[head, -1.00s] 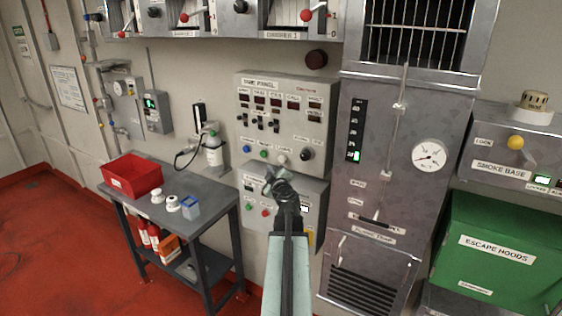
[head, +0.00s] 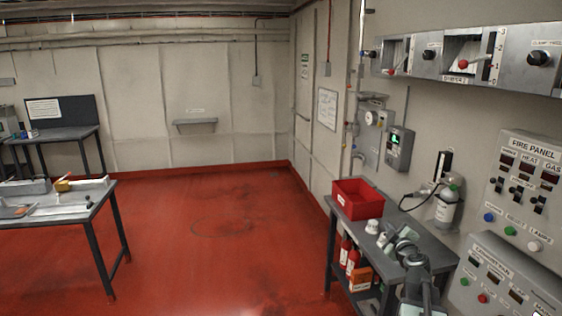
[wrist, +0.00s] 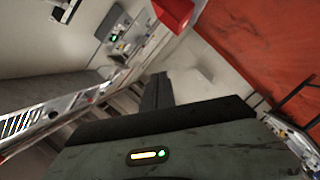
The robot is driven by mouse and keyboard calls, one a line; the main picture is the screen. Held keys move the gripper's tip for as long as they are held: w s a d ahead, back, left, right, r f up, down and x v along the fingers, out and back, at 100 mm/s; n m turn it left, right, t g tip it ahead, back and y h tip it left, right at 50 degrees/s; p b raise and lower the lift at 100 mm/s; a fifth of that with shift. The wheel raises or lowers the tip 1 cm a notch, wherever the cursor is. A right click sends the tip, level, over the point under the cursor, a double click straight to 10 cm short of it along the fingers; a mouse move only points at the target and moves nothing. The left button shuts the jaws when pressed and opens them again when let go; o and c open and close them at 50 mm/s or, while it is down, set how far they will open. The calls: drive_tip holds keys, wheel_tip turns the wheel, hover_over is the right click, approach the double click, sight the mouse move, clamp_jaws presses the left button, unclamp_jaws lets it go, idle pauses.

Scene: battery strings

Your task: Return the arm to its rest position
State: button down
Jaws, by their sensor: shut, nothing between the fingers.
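My gripper (head: 396,238) is at the lower right of the head view, with my arm rising from the bottom edge. It shows in front of the small grey side table (head: 427,250) and covers part of its top. In the wrist view my dark fingers (wrist: 156,90) are together with nothing between them. Whether the gripper touches anything on the table cannot be told.
A red bin (head: 358,198) and white round pieces (head: 373,227) are on the side table. The fire panel (head: 524,190) and a white bottle (head: 446,208) are at the right. A workbench (head: 50,205) stands left. Red floor (head: 220,230) between is clear.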

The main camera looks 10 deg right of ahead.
drive_tip(key=w+a+f+n+g+y, duration=0.1)
drive_tip(key=a+f+n+g+y, duration=0.15)
drive_tip(key=a, duration=0.95)
drive_tip(key=w+a+f+n+g+y, duration=0.1)
drive_tip(key=w+a+f+y, duration=0.2)
drive_tip(key=a, duration=0.9)
drive_tip(key=a+f+n+g+y, duration=0.1)
drive_tip(key=a+f+n+y, duration=0.2)
drive_tip(key=a, duration=0.9)
drive_tip(key=s+a+f+m+g, duration=0.3)
drive_tip(key=s+a+f+g, duration=0.3)
drive_tip(key=s+a+f, duration=0.3)
drive_tip(key=s+d+f+m+g+h, duration=0.1)
drive_tip(key=s+d+m+g+h, duration=0.1)
drive_tip(key=s+m, duration=0.3)
drive_tip(key=s+d+f+m+g+h, duration=0.2)
drive_tip(key=s+d+m+g, duration=0.1)
drive_tip(key=s+m, duration=0.3)
drive_tip(key=shift+s+d+f, duration=0.2)
drive_tip(key=shift+s+d, duration=0.05)
drive_tip(key=shift+d, duration=0.15)
drive_tip(key=shift+g, duration=0.25)
